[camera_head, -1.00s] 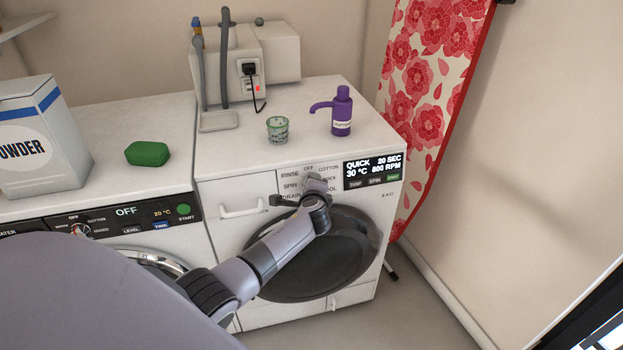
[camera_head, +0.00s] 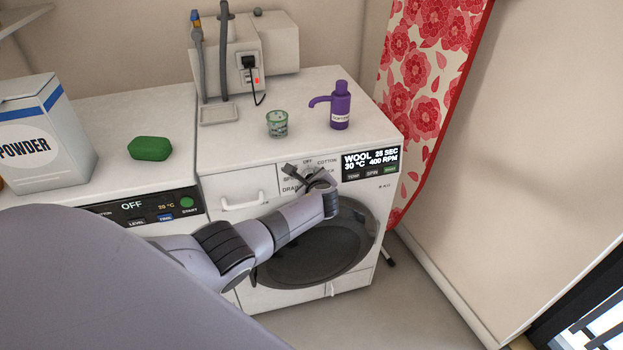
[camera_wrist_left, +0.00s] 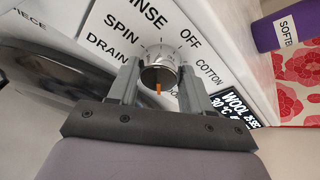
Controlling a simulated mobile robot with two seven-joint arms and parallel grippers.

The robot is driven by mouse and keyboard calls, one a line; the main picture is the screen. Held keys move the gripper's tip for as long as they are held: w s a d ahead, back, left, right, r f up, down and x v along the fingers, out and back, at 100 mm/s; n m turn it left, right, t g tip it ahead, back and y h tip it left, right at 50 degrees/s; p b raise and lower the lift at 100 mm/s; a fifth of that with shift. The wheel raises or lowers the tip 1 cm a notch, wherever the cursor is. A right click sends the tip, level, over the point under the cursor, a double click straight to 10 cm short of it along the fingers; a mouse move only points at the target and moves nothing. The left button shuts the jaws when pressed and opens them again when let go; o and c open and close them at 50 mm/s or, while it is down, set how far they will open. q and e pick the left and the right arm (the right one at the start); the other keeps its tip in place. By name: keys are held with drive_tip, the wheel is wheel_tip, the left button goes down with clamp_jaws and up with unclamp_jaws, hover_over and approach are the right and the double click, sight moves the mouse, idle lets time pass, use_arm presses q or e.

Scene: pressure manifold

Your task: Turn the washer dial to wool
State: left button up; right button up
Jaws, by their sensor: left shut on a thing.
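The right washer (camera_head: 235,185) has a silver dial (camera_wrist_left: 160,55) with an orange mark, seen in the left wrist view. Labels around it include RINSE, SPIN, DRAIN, OFF and COTTON. The orange mark points to the bottom of that view, where my gripper hides the label. The washer display (camera_head: 370,163) reads WOOL, 30 °C, 400 RPM. My left gripper (camera_wrist_left: 160,75) has a finger on each side of the dial and is shut on it. In the head view my left gripper (camera_head: 310,178) covers most of the dial. My right gripper is not in view.
A green cup (camera_head: 277,124) and a purple pump bottle (camera_head: 340,108) stand on the right washer. A green soap-like block (camera_head: 150,148) and a powder box (camera_head: 45,135) are on the left machine. A floral ironing board (camera_head: 425,70) stands at the right.

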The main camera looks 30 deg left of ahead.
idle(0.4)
use_arm(q)
drive_tip(key=o, duration=1)
drive_tip(key=shift+o, duration=0.2)
drive_tip(key=shift+d, duration=0.1)
drive_tip(key=v, duration=0.7)
drive_tip(key=shift+p, duration=0.35)
